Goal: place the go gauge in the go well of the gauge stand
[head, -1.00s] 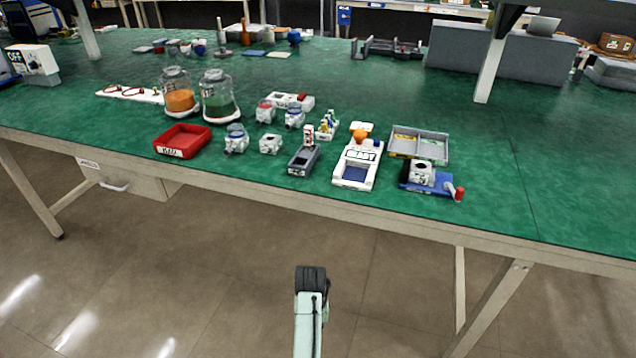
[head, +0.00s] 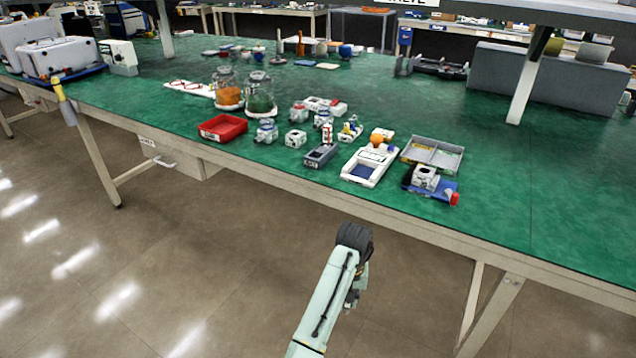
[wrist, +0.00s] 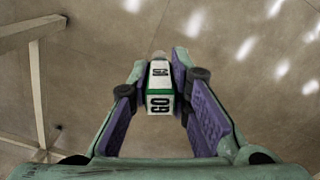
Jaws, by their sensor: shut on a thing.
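The go gauge (wrist: 159,74) is a white block with a green band and GO lettering, seen in the wrist view. My gripper (wrist: 160,88) is shut on it, one purple-padded finger on each side. They hang over bare floor, in front of the bench. In the head view my arm hides the gripper and gauge. What looks like the gauge stand (head: 318,156) is a small grey block near the bench's front edge. A red-and-white upright piece (head: 327,134) stands at its back end; its front part looks like an empty recess. Its labels are too small to read.
Left of the stand are a white pump block (head: 296,139) and a red tray (head: 222,128). Right of it are a white-and-blue fixture (head: 368,165), a grey divided tray (head: 433,154) and a blue fixture (head: 432,189). The bench's front edge (head: 340,200) lies between my arm and them.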

